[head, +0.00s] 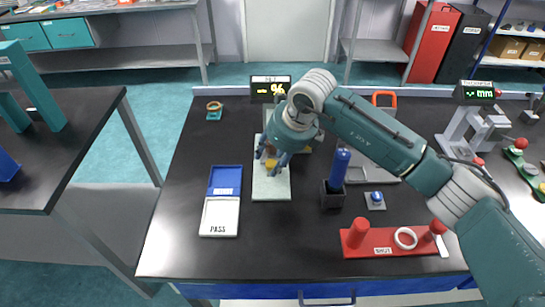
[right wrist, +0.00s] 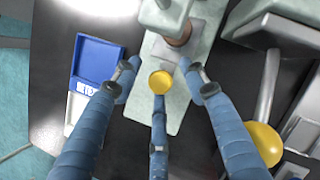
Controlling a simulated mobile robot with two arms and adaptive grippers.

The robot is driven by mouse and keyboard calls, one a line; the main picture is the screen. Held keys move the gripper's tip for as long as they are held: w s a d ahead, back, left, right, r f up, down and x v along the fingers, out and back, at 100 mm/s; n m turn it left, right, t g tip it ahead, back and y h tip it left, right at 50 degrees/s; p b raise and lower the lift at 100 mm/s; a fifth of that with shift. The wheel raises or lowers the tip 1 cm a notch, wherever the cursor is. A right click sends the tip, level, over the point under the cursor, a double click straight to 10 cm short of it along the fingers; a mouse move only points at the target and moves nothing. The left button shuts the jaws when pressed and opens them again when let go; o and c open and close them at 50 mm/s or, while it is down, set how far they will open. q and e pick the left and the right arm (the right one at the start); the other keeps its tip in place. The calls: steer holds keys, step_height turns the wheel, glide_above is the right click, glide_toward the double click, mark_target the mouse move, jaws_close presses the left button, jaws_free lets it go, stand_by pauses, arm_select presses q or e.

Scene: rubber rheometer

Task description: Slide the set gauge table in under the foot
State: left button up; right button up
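A bench instrument stands on a pale green base plate (head: 271,188), with a black "%" display (head: 270,86) behind it. My right gripper (head: 281,146) is over the instrument and hides much of it. In the right wrist view, the gripper's three blue fingers (right wrist: 160,80) are spread around a small round yellow knob (right wrist: 160,82), with gaps at the left and right fingertips. Just beyond the knob, a reddish-brown cylinder (right wrist: 178,36) sits by the pale instrument body. I cannot clearly tell the table from the foot. My left gripper is not in view.
A blue-and-white "PASS" tray (head: 220,217) lies left of the base plate. A larger yellow ball (right wrist: 264,145) is at the lower right of the wrist view. A blue-handled tool in a black holder (head: 333,196) and a red rack (head: 385,242) stand to the right.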

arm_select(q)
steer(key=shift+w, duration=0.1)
arm_select(e)
steer(key=v, duration=1.2)
